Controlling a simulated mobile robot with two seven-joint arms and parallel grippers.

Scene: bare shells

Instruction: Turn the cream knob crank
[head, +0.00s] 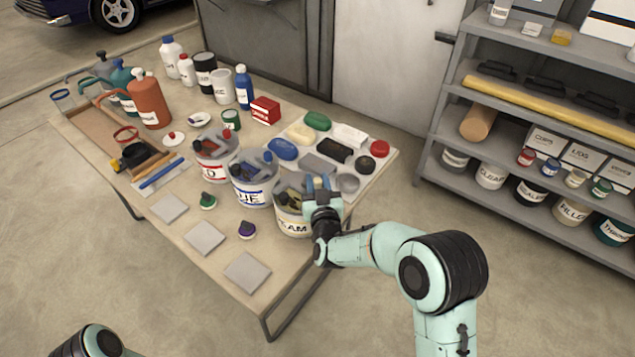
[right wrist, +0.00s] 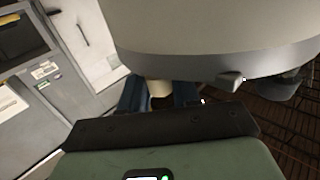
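The cream pot (head: 291,222), labelled with letters ending in "AM", stands at the table's near right side. Its pale grey body (right wrist: 220,30) fills the top of the right wrist view. My right gripper (head: 322,188) is at the pot's right side, by its rim. In the right wrist view, its two blue fingers (right wrist: 160,95) stand on either side of a small cream knob (right wrist: 160,87). The knob fills the gap between them, so they look closed on it. The crank itself is mostly hidden. My left gripper is out of view; only part of that arm shows at bottom left.
A blue-labelled pot (head: 252,190) and a red-labelled pot (head: 214,165) stand left of the cream pot. A pale tray (head: 378,168) with several items lies behind it. Grey square tiles (head: 247,272) lie in front. Shelves (head: 470,105) stand at right, with open floor between.

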